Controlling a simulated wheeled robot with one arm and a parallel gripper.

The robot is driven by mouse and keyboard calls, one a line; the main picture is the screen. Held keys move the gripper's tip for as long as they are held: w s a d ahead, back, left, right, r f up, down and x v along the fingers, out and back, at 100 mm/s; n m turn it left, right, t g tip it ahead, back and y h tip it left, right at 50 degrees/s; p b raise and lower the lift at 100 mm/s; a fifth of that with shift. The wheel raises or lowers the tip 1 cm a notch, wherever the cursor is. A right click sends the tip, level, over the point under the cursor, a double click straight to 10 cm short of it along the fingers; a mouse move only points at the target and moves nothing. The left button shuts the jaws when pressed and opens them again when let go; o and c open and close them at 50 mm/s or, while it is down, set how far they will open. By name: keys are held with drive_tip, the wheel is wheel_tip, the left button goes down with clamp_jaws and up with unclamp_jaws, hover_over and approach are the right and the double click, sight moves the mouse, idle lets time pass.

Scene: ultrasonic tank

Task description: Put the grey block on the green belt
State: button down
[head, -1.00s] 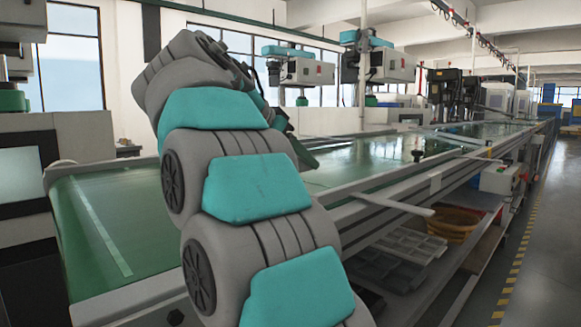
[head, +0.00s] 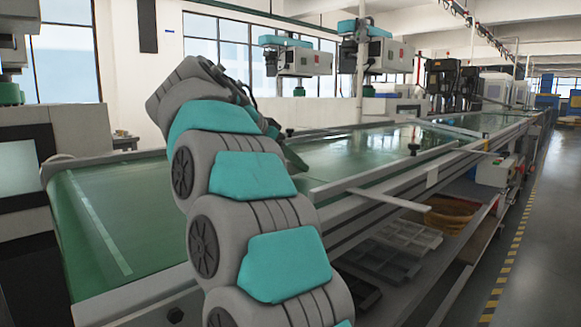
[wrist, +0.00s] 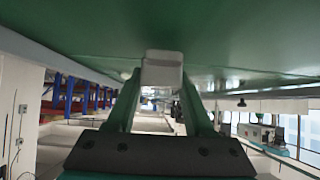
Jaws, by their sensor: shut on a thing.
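The green belt (head: 380,147) runs along the long table in the head view. It also fills the top of the wrist view (wrist: 70,35), which looks upside down. My gripper (wrist: 161,82) has two green fingers, shut on the small grey block (wrist: 162,68). The block's end appears against the belt surface in the wrist view; I cannot tell whether it touches. In the head view my arm covers part of the belt, and the block is hidden there.
A grey rail (head: 385,170) edges the belt, and a flat bar (head: 388,199) sticks out from its near side. Machines (head: 378,55) stand behind the belt. The belt's left end is clear.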

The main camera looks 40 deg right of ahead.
drive_tip(key=shift+f, duration=0.45)
drive_tip(key=shift+f, duration=0.2)
drive_tip(key=shift+c, duration=1.4)
unclamp_jaws()
drive_tip(key=shift+a+r, duration=0.2)
drive_tip(key=shift+r, duration=0.2)
drive_tip(key=p+v, duration=0.2)
drive_tip(key=v, duration=0.9)
drive_tip(key=shift+a, duration=0.35)
